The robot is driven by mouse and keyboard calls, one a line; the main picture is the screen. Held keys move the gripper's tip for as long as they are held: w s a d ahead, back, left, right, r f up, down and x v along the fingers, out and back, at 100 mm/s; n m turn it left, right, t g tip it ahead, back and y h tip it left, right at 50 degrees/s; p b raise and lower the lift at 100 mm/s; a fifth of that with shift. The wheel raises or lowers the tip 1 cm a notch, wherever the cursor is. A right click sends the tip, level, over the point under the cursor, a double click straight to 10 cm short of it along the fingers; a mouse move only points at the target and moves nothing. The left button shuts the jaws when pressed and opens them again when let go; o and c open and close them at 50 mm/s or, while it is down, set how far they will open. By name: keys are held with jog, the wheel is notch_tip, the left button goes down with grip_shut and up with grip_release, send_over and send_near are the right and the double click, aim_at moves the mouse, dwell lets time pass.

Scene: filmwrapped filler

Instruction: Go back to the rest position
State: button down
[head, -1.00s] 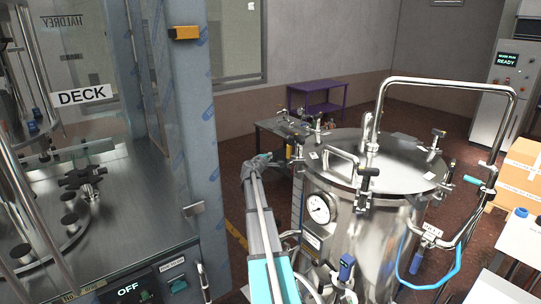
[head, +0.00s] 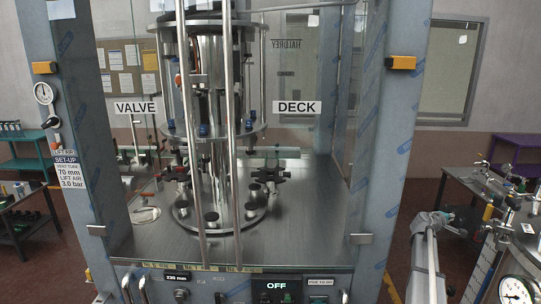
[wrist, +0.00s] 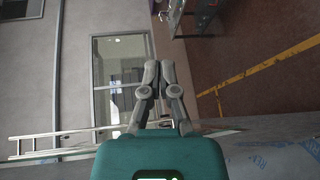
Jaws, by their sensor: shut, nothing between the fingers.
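In the wrist view my gripper (wrist: 160,72) points away from the camera, its two grey fingers close together and shut with nothing held between them. Beyond them are a grey wall with a window (wrist: 122,72) and the dark red floor.
The glass-fronted filler (head: 235,245) fills the middle, its wrapped right post (head: 398,150) nearest my arm. A steel pressure vessel (head: 488,262) with a gauge stands at the right edge. A dark table (head: 465,185) is behind it. A yellow line (wrist: 265,65) crosses open floor.

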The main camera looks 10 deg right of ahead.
jog(key=s+a+f+m+g+y+b, duration=0.1)
jog(key=s+a+f+m+y+b, duration=0.15)
jog(key=a+f, duration=0.7)
jog(key=s+a+f+m+y+b, duration=0.1)
jog(key=s+a+f+y+b, duration=0.2)
jog(key=a, duration=1.1)
jog(key=s+a+f+m+g+y+b, duration=0.1)
jog(key=a+f+m+y+b, duration=0.15)
jog(key=a+f, duration=0.7)
jog(key=s+a+f+g+y+b, duration=0.1)
jog(key=s+a, duration=0.3)
jog(key=a, duration=0.5)
jog(key=s+a+f+g+y+b, duration=0.1)
jog(key=s+a+f+y+b, duration=0.1)
jog(key=s+a, duration=0.3)
jog(key=s+a+f+n+g+y+b, duration=0.1)
jog(key=s+a+f+y, duration=0.3)
jog(key=a, duration=1)
jog(key=shift+s+b, duration=0.5)
